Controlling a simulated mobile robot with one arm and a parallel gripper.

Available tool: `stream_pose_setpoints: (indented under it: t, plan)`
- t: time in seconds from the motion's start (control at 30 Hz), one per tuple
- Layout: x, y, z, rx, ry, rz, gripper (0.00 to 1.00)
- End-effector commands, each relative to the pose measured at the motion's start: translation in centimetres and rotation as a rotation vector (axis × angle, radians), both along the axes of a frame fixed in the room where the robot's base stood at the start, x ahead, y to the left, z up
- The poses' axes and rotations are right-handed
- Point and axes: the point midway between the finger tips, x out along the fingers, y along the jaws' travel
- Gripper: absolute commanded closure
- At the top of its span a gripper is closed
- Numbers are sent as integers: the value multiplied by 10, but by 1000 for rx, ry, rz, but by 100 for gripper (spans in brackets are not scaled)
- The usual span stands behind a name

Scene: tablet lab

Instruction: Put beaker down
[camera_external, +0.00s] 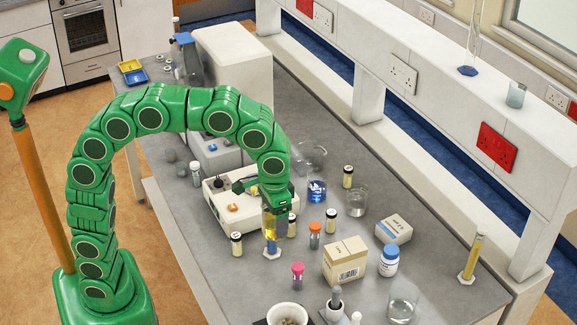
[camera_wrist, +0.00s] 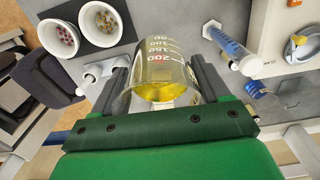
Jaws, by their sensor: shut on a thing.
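My gripper (camera_external: 274,204) points down over the grey bench. It is shut on a glass beaker (camera_wrist: 163,48) with yellow liquid, which has one dark finger on each side in the wrist view. In the external view the beaker (camera_external: 268,224) shows below the fingers, partly hidden by them. It appears to be above the bench, but the gap beneath it is hard to tell. A narrow cylinder with blue liquid (camera_external: 271,246) stands close in front of it in the external view; it also shows right of the beaker in the wrist view (camera_wrist: 231,46).
A white instrument (camera_external: 222,212) stands left of the gripper. Small vials, a blue-filled beaker (camera_external: 317,191), clear beakers, a carton (camera_external: 344,260) and a blue-capped bottle (camera_external: 389,261) crowd the right. White bowls (camera_wrist: 100,24) show in the wrist view. Some bare bench lies at front left (camera_external: 215,275).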

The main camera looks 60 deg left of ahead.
Motion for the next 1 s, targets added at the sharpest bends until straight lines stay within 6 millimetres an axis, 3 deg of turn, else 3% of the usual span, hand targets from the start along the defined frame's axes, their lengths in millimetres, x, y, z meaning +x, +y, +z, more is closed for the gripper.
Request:
stream_pose_setpoints:
  t: [0.3,0.57,1.0]
  plan:
    - [51,5,13,5,-9,30,64]
    - [68,9,16,10,-14,47,64]
    - [110,-6,-4,10,-14,48,64]
